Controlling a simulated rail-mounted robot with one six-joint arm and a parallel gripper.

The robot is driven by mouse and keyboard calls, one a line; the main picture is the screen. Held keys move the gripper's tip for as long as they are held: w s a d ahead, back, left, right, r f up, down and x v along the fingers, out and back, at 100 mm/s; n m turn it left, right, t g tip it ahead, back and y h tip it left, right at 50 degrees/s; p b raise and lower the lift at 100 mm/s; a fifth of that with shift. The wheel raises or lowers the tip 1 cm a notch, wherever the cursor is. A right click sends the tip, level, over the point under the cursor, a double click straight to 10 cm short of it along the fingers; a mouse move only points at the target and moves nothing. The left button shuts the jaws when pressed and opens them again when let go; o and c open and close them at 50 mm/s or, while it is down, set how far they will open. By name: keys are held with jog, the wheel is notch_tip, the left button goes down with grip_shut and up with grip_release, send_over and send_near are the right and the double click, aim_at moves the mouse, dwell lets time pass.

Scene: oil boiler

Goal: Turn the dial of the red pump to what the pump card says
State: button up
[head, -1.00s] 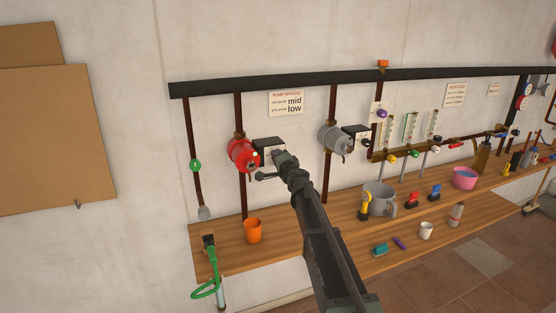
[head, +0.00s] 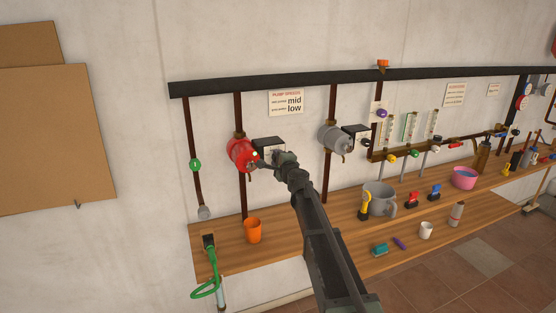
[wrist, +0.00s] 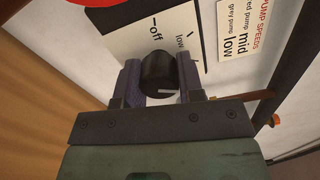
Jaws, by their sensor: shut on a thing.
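The red pump (head: 242,155) is on a pipe on the wall, with a dark hooded dial plate (head: 268,144) to its right. In the wrist view, the black dial (wrist: 157,72) sits between the two fingers of my gripper (wrist: 159,82), which is shut on it. A short white mark shows on the dial's near face. The white plate (wrist: 120,45) reads "off" and "low"; any further labels are hidden. The pump card (head: 286,102) shows in the wrist view (wrist: 240,30), with "mid" for the red pump and "low" for the grey pump.
A grey pump (head: 335,138) with its own dark box (head: 355,133) is to the right. An orange cup (head: 253,230), a grey pot (head: 378,199) and small tools stand on the wooden bench (head: 310,220) below. A green valve (head: 195,165) is on the left pipe.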

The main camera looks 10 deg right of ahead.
jog(key=o, duration=0.9)
jog(key=shift+s, duration=0.1)
jog(key=s, duration=0.3)
jog(key=s+d, duration=0.1)
jog(key=s, duration=0.3)
jog(key=s+d, duration=0.1)
jog(key=s, duration=0.2)
jog(key=shift+s+d, duration=0.1)
jog(key=shift+s, duration=0.15)
